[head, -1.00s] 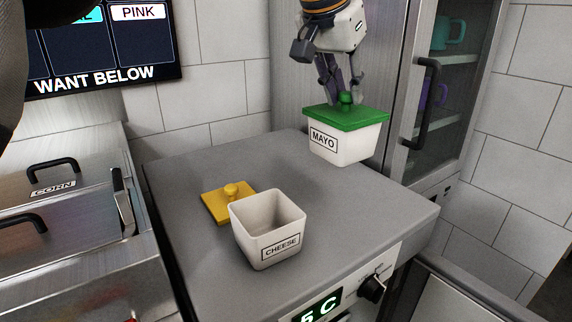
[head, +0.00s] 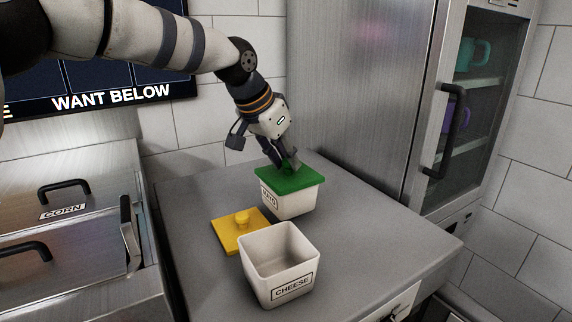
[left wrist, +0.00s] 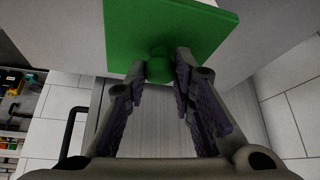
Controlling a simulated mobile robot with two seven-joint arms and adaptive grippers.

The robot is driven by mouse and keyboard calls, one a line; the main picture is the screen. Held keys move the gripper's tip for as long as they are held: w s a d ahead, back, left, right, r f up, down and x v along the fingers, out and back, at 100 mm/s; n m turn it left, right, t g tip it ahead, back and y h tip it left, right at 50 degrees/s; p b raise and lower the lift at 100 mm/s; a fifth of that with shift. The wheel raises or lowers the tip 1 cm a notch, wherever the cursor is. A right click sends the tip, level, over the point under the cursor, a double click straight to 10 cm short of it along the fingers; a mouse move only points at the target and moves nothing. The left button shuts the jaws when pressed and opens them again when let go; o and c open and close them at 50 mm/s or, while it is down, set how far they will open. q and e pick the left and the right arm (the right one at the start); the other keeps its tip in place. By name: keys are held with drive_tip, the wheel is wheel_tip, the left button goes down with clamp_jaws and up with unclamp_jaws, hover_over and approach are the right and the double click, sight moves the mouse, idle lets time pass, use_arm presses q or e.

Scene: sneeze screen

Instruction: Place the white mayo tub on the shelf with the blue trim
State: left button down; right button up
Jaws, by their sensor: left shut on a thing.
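The white mayo tub (head: 292,203) has a green lid (head: 291,179) with a knob and a MAYO label on its side. My left gripper (head: 285,166) is above the lid, shut on the lid's knob. In the left wrist view, the green lid (left wrist: 178,22) is at the top and the fingers of the gripper (left wrist: 163,68) close around its round knob. The tub hangs over or rests on the grey counter; I cannot tell whether its base touches. No shelf with blue trim is clearly visible. My right gripper is not in view.
An open white CHEESE tub (head: 279,264) stands in front of the mayo tub, with a yellow lid (head: 241,229) beside it. A glass-doored metal cabinet (head: 410,100) with mugs stands behind right. The right part of the counter (head: 375,240) is clear.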

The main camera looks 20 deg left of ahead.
use_arm(q)
drive_tip(key=shift+d+f, duration=0.1)
drive_tip(key=shift+f, duration=0.9)
drive_tip(key=c, duration=1.4)
unclamp_jaws()
drive_tip(key=shift+f, duration=0.15)
drive_tip(key=shift+o, duration=0.2)
